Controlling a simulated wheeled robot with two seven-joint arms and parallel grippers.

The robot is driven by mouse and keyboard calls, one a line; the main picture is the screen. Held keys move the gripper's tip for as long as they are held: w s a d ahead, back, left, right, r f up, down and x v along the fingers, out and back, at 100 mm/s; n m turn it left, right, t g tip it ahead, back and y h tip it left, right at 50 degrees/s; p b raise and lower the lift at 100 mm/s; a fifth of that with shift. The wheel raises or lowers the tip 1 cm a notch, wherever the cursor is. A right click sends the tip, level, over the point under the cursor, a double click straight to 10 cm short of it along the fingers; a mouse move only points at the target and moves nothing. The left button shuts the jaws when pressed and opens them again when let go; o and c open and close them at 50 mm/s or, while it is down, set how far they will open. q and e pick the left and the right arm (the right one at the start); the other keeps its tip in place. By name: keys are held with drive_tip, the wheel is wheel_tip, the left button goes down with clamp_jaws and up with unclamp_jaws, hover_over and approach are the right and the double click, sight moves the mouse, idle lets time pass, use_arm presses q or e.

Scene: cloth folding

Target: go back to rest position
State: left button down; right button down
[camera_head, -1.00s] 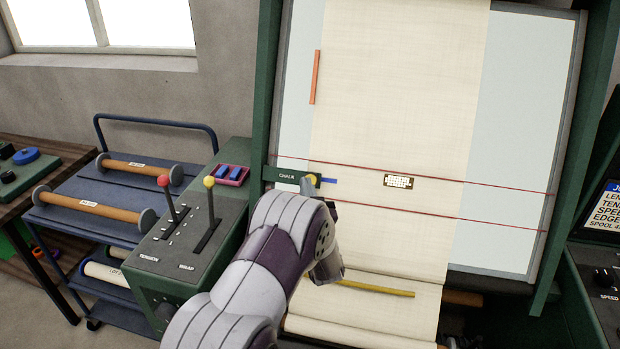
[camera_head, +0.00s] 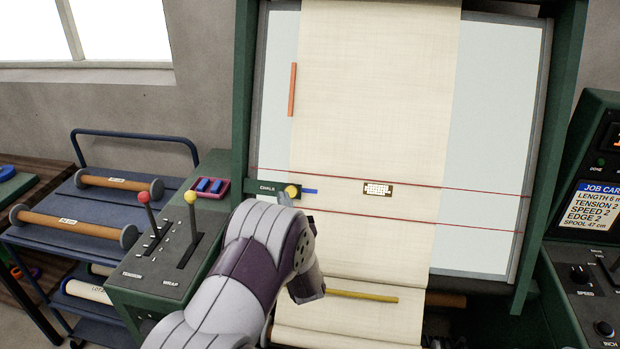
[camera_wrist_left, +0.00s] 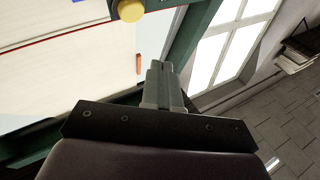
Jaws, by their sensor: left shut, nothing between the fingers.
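My left gripper (camera_head: 285,198) is at the left edge of the machine frame, beside the yellow knob (camera_head: 292,191) at the end of the green chalk bar (camera_head: 266,189). Most of it is hidden behind my own forearm in the head view. In the left wrist view my gripper (camera_wrist_left: 158,68) shows with its fingers together and nothing between them. The yellow knob (camera_wrist_left: 130,10) is at the top of that view, apart from the fingertips in the picture. I cannot tell whether they touch in depth. My right gripper is not in view.
Cream cloth (camera_head: 380,90) hangs down the pale board behind two red lines. A control box with a red-knobbed lever (camera_head: 144,197) and a yellow-knobbed lever (camera_head: 190,197) stands left of my arm. A blue cart (camera_head: 75,200) holds rollers. A control panel (camera_head: 590,270) is at right.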

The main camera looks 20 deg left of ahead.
use_arm(q)
wheel_tip(320, 180, down, 9)
drive_tip(key=d+g+h, duration=0.2)
drive_tip(key=d+h, duration=0.1)
drive_tip(key=h, duration=0.2)
drive_tip(key=s+d+f+m+g+h, duration=0.3)
drive_tip(key=s+d+f+g+h, duration=0.3)
drive_tip(key=s+d+g, duration=0.15)
drive_tip(key=s+d+r+m+g+h, duration=0.1)
drive_tip(key=s+d+r+g, duration=0.1)
drive_tip(key=s, duration=0.7)
drive_tip(key=s+d+r+m+g, duration=0.1)
drive_tip(key=s+d+r+g, duration=0.2)
drive_tip(key=s, duration=0.6)
drive_tip(key=shift+s+r+h, duration=0.2)
drive_tip(key=shift+r+h, duration=0.2)
drive_tip(key=shift+r, duration=0.55)
